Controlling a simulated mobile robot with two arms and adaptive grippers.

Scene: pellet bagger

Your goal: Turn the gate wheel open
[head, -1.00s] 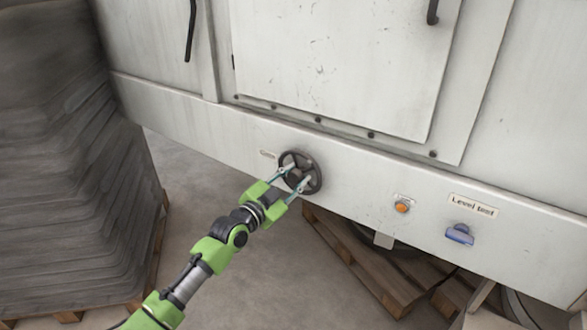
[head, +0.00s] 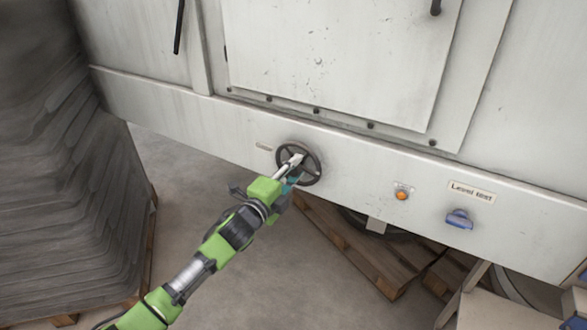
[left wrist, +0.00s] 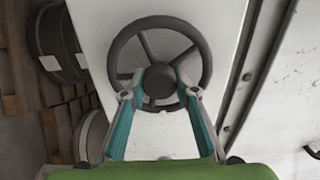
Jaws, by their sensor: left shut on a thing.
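The gate wheel (head: 314,166) is a dark spoked handwheel on the front of the pale machine's lower panel. It fills the upper middle of the left wrist view (left wrist: 203,55), where its spokes and round hub show. My left gripper (head: 296,163), green with grey and teal fingers, is at the wheel. In the left wrist view my left gripper's fingers (left wrist: 159,85) lie on either side of the hub, inside the lower part of the rim, and it is shut on the wheel. My right gripper is not in view.
An orange button (head: 402,195) and a blue knob (head: 459,219) under a "Level test" label (head: 471,193) are to the right on the panel. A tall stack of grey sacks (head: 60,190) stands at left. Wooden pallets (head: 365,255) lie below the machine.

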